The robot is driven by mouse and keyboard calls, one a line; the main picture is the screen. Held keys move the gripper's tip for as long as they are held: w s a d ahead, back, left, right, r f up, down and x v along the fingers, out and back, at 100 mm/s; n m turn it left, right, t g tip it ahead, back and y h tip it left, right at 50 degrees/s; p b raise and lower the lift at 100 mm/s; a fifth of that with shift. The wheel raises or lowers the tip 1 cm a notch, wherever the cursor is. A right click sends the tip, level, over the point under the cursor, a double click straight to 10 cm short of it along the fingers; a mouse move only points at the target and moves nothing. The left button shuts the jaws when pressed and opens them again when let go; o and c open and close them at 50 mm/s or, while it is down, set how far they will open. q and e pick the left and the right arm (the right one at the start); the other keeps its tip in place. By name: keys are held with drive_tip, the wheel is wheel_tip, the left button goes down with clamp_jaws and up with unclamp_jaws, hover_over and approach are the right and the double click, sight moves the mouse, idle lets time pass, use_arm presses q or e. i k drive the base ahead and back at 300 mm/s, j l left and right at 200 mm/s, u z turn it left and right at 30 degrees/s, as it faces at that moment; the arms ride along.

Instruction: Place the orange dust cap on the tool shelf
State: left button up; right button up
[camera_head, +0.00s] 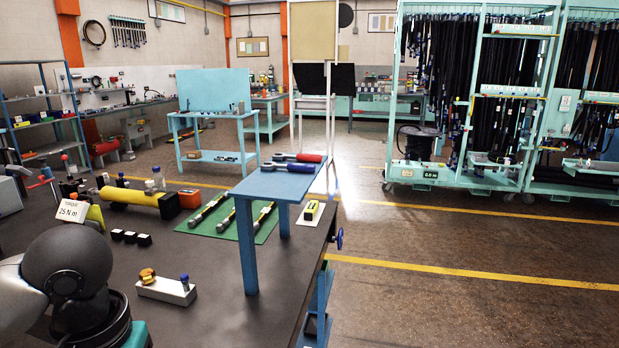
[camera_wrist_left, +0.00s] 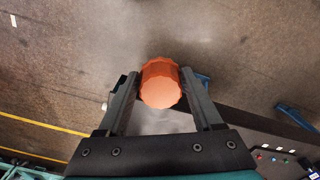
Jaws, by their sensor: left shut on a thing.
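The ribbed orange dust cap (camera_wrist_left: 160,83) is between the two fingers of my left gripper (camera_wrist_left: 160,92) in the left wrist view. The fingers are shut on its sides, and bare floor shows beyond it. In the head view my left arm comes in at the lower left, and its fingers and the cap are out of the picture. The blue tool shelf (camera_head: 262,189) stands on legs at the right edge of the dark workbench. Wrenches with red and blue handles (camera_head: 291,163) lie towards the back of its top. My right gripper is in neither view.
On the workbench (camera_head: 215,290) are a yellow cylinder (camera_head: 130,198), a green mat (camera_head: 205,221) with tools, a yellow-black device (camera_head: 311,210), small black blocks and a grey block (camera_head: 166,289) with two fittings. The front of the shelf top is clear.

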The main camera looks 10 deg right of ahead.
sight(272, 187)
drive_tip(key=z, duration=1.35)
drive_tip(key=j+z, duration=0.2)
drive_tip(key=z, duration=0.15)
drive_tip(key=j+z, duration=0.15)
drive_tip(key=z, duration=0.25)
drive_tip(key=j+z, duration=0.2)
drive_tip(key=z, duration=0.15)
drive_tip(key=k+j, duration=0.1)
drive_tip(key=j, duration=0.25)
drive_tip(key=k+j, duration=0.15)
drive_tip(key=j, duration=0.2)
drive_tip(key=k+j, duration=0.1)
drive_tip(key=j, duration=0.2)
drive_tip(key=k+j, duration=0.15)
drive_tip(key=j, duration=0.2)
drive_tip(key=k+j, duration=0.1)
drive_tip(key=j, duration=0.25)
